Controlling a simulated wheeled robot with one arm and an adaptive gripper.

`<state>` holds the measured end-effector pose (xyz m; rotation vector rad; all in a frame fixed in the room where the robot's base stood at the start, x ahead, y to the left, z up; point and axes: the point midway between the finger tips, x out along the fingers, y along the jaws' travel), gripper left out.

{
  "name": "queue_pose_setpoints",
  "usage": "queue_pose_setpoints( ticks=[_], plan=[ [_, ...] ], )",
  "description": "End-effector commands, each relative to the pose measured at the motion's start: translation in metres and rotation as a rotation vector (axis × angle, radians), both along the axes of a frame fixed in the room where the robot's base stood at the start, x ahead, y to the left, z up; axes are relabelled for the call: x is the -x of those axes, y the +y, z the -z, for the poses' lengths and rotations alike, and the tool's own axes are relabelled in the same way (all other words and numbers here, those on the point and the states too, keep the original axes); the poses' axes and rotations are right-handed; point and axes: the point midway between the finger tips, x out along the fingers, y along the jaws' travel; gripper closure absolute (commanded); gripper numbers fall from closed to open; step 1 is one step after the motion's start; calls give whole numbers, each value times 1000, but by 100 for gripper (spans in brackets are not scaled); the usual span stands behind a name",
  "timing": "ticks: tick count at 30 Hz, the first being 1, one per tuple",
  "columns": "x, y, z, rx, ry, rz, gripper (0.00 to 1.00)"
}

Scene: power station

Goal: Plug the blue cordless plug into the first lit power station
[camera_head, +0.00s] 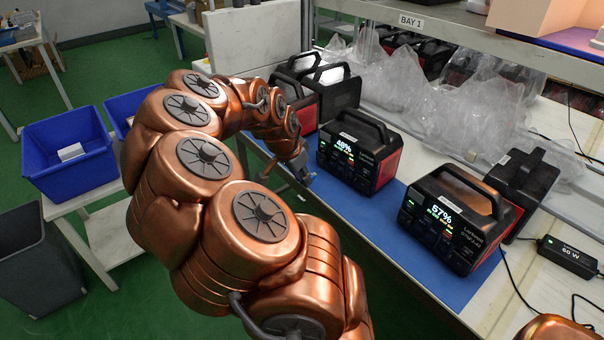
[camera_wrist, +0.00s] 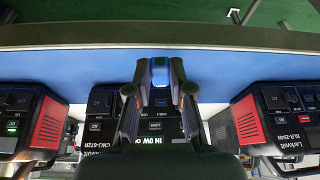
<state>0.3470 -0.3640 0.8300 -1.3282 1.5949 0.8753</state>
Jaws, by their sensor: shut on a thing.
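In the wrist view my gripper (camera_wrist: 160,85) is shut on the blue plug (camera_wrist: 159,71), which shows between the fingertips. A black power station (camera_wrist: 108,103) lies behind the fingers, partly hidden by them. In the head view my gripper (camera_head: 301,174) is left of a lit power station (camera_head: 357,152) reading 48%, apart from it. The plug is too small to make out there. I cannot tell which is first.
The stations stand on a blue mat (camera_head: 420,270) on the bench. More black stations (camera_head: 333,87) stand farther back. Clear plastic wrap (camera_head: 440,110) lies behind. A 60 W adapter (camera_head: 567,257) with cables is at right. Blue bins (camera_head: 67,155) stand left.

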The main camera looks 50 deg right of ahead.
Motion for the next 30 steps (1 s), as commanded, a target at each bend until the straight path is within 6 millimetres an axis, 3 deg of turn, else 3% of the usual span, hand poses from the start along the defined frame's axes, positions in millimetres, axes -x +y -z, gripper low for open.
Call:
queue_pose_setpoints(
  ticks=[30],
  plan=[
    [13,-57,-1,1,0,8,100]
  ],
)
